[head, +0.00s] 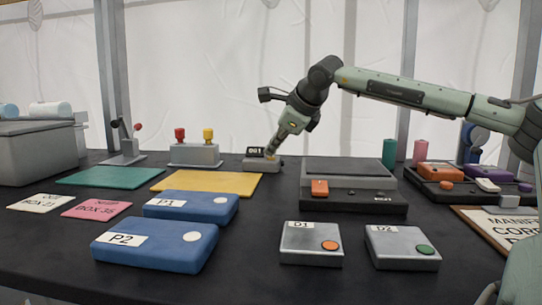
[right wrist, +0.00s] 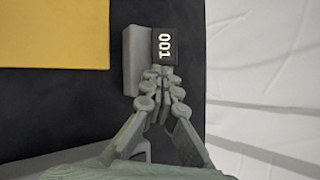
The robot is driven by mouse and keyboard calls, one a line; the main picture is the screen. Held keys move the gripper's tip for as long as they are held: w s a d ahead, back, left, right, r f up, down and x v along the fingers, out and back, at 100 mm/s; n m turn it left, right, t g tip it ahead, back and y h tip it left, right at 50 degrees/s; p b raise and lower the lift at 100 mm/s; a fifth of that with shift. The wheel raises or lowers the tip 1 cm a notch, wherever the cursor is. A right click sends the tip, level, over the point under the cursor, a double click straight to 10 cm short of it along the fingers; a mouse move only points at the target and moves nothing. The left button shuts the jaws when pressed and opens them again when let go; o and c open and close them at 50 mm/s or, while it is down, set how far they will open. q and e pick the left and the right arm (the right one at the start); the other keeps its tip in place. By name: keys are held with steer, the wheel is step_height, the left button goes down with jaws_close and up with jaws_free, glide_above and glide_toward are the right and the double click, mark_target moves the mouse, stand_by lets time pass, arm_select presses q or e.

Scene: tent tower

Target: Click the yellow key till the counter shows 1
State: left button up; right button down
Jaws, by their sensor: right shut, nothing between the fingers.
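The counter (head: 256,151) is a small dark display on a grey box (head: 258,164) at the back middle of the table. It reads 001, also in the right wrist view (right wrist: 166,46). My right gripper (head: 273,151) is shut and empty, pointing down at the right part of this box. In the right wrist view its fingertips (right wrist: 160,73) are right beside the display, over the box's end. The yellow key is not clearly seen; a small orange spot shows at the fingertips, mostly hidden by them. I cannot tell whether the fingers touch it. My left gripper is not in view.
A yellow mat (head: 207,183) lies just left in front of the box. A dark device with an orange key (head: 320,188) stands to the right. A grey stand with red and yellow knobs (head: 195,155) is to the left. Blue boxes (head: 155,244) lie nearer.

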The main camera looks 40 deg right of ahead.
mark_target(273, 158)
steer(key=shift+r+p, duration=0.45)
steer(key=shift+r, duration=0.35)
step_height(273, 158, up, 5)
steer(key=p, duration=0.4)
stand_by(0.7)
